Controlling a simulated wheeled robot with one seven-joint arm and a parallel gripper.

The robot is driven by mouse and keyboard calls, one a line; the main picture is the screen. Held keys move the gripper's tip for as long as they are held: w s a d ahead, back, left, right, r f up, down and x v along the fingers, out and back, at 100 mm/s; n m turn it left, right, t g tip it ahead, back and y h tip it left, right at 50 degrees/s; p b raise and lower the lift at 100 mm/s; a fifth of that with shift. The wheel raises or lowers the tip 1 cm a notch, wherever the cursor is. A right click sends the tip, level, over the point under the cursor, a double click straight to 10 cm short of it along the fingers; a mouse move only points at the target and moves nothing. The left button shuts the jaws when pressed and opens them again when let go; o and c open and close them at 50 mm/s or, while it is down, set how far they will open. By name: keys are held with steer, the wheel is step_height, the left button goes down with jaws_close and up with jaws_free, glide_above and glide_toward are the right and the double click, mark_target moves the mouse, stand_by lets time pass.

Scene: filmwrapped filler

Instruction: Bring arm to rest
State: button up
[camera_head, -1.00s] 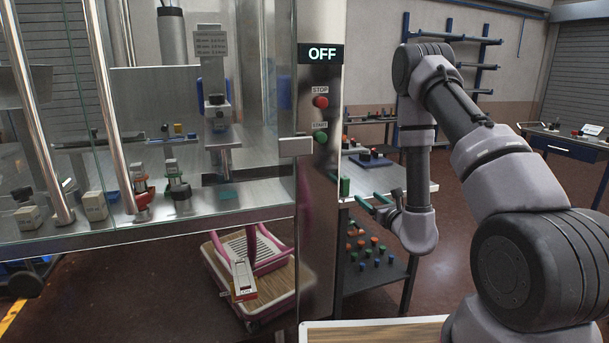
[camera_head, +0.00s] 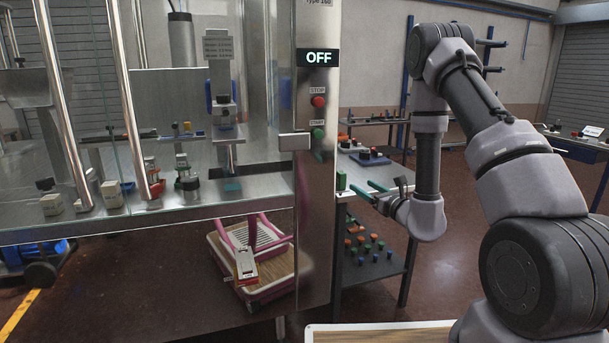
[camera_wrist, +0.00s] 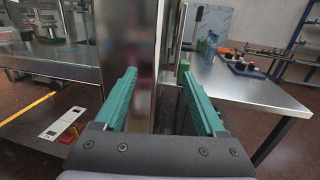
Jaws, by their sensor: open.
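My gripper (camera_wrist: 163,100) has two green fingers spread well apart with nothing between them in the wrist view. In the head view my gripper (camera_head: 364,190) points left, beside the metal machine post (camera_head: 316,210) and in front of the steel table (camera_head: 385,178). My arm is bent, with the forearm hanging down from a raised elbow at the right. The post carries a lit OFF display (camera_head: 319,57), a red stop button (camera_head: 318,102) and a green start button (camera_head: 318,133).
The glass-fronted machine (camera_head: 140,215) fills the left. The steel table also shows in the wrist view (camera_wrist: 235,85), close to the right finger. Open floor (camera_head: 465,240) lies behind my arm.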

steer(key=s+a+r+n+g+y, duration=0.4)
steer(key=a+r+n, duration=0.1)
steer(key=r, duration=0.3)
steer(key=s+a+r+n+g+y, duration=0.4)
steer(key=a+r+n, duration=0.1)
steer(key=r, duration=0.2)
steer(key=s+a+r+n+g, duration=0.2)
steer(key=s+r+n+g, duration=0.4)
steer(key=s, duration=0.4)
steer(key=s+d+r+n+h, duration=0.1)
steer(key=s+d+n+h, duration=0.8)
steer(key=s+d+h, duration=0.2)
steer(key=d+r+n+t+h, duration=0.1)
steer(key=d+r+t+h, duration=0.2)
steer(key=d, duration=0.4)
step_height(320, 180, up, 2)
steer(key=shift+s+t+h, duration=0.4)
steer(key=shift+t, duration=0.5)
